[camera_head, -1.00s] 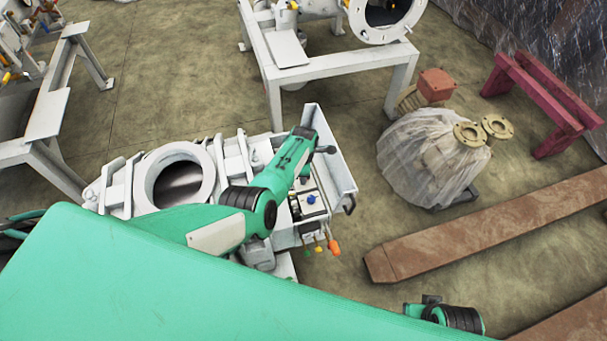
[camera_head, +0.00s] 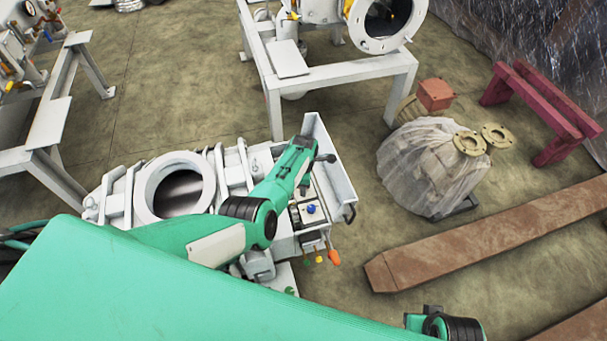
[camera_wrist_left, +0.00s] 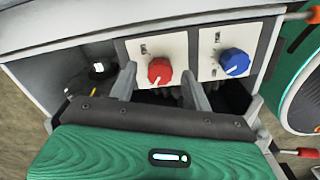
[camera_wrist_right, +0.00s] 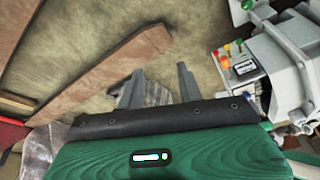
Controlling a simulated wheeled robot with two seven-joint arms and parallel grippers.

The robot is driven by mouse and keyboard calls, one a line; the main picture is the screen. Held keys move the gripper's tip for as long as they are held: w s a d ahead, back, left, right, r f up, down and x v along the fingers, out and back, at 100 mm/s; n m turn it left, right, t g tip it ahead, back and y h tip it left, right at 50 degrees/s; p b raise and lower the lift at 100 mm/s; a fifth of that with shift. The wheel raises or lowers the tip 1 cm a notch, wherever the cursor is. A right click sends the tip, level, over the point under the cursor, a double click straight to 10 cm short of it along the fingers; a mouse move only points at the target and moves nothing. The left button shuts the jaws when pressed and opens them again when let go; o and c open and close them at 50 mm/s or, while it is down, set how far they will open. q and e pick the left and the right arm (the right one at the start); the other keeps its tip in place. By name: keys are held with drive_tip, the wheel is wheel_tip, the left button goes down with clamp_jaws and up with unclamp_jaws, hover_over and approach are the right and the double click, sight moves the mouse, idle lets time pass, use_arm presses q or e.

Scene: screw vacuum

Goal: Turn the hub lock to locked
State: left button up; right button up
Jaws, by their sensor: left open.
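A control panel on the white machine (camera_head: 240,165) carries a red knob (camera_wrist_left: 160,71) and a blue knob (camera_wrist_left: 234,62) on pale plates. The blue knob also shows in the head view (camera_head: 311,209). The plate markings are too small to read, so I cannot tell which knob is the hub lock. My left gripper (camera_wrist_left: 158,80) is open, its fingers either side of the red knob, just below it in the left wrist view; contact cannot be told. My right gripper (camera_wrist_right: 159,72) is open and empty, over the floor, away from the panel.
A raised white side plate (camera_head: 329,165) stands beside the panel. Orange, yellow and green handles (camera_head: 318,257) stick out below it. A plastic-wrapped machine (camera_head: 425,170) and a rusty beam (camera_head: 470,240) lie to the right. Bare floor lies between them and the white machine.

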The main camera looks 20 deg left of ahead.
use_arm(q)
wheel_tip(320, 180, up, 14)
drive_tip(key=p, duration=0.4)
drive_tip(key=shift+f+p, duration=0.25)
drive_tip(key=shift+p, duration=0.05)
use_arm(e)
wheel_tip(320, 180, down, 12)
drive_tip(key=s+g, duration=0.1)
drive_tip(key=shift+s+d+r, duration=0.15)
drive_tip(key=shift+s+d, duration=0.05)
drive_tip(key=shift+s, duration=0.15)
